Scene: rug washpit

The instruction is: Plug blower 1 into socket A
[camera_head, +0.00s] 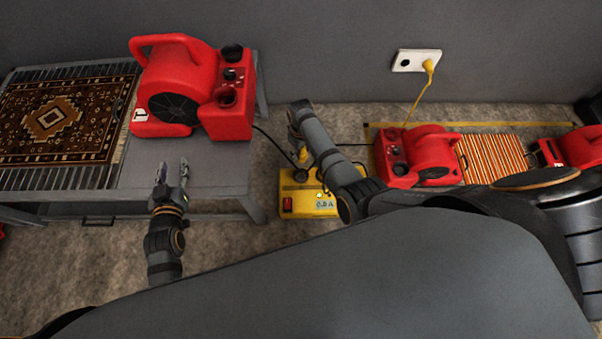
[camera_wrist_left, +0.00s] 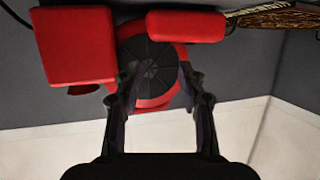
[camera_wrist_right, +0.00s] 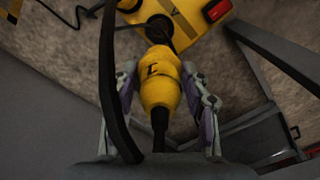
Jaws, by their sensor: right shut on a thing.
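Blower 1 (camera_head: 180,80), red and marked 1, stands on the grey table and fills the top of the left wrist view (camera_wrist_left: 75,45). A black cord runs from it down toward the yellow power box (camera_head: 325,206), which has a red switch and a small display. My right gripper (camera_head: 303,158) is shut on a yellow plug (camera_wrist_right: 160,85) with a dark mark, with its tip at the power box (camera_wrist_right: 196,30). My left gripper (camera_head: 173,168) is open and empty in front of blower 1.
A patterned rug (camera_head: 60,120) lies on the slatted table (camera_head: 185,178). Other red blowers (camera_head: 432,158) stand at right by a striped rug (camera_head: 492,155). A wall outlet (camera_head: 410,60) holds a yellow-corded plug. Loose black cords cross around the power box.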

